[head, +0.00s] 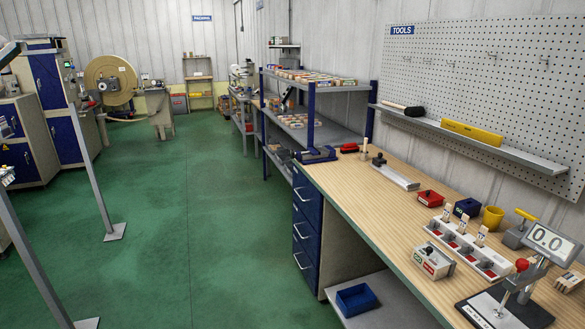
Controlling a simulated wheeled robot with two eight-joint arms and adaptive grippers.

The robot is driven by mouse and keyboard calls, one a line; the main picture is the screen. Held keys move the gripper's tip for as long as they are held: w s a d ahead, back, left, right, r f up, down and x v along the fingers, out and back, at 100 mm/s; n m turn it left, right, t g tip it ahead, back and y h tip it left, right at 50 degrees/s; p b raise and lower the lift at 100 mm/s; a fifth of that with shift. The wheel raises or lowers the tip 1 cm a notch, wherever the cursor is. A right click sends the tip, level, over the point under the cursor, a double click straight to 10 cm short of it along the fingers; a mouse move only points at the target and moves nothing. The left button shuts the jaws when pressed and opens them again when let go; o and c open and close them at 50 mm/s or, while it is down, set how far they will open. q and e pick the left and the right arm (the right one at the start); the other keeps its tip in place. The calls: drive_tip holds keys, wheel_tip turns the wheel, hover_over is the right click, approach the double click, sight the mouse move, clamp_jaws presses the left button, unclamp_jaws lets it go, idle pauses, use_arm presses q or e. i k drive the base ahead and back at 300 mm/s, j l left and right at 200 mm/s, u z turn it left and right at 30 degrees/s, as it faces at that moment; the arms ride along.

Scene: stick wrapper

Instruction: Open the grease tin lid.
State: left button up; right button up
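No object in the head view can be clearly made out as a grease tin with a lid. A small red box-like item (430,198) sits on the wooden workbench (395,208), with a dark patch on its top; I cannot tell what it is. A yellow cup (492,218) stands further right on the bench, beside a dark blue bin (467,207). Neither of my grippers is in view.
A white rack with red parts (468,248), a labelled box (433,260) and a gauge with display (550,243) crowd the bench's near right. A vise (315,154) is at its far end. Pegboard (490,90) backs the bench. Green floor (190,220) is open at left.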

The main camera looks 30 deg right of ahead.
sight(431, 196)
drive_tip(key=i+z, duration=0.35)
drive_tip(key=i+j+z, duration=0.1)
drive_tip(key=i+z, duration=0.2)
drive_tip(key=i, duration=0.25)
drive_tip(key=i+j+z, duration=0.2)
drive_tip(key=i+z, duration=0.15)
drive_tip(key=i, duration=0.05)
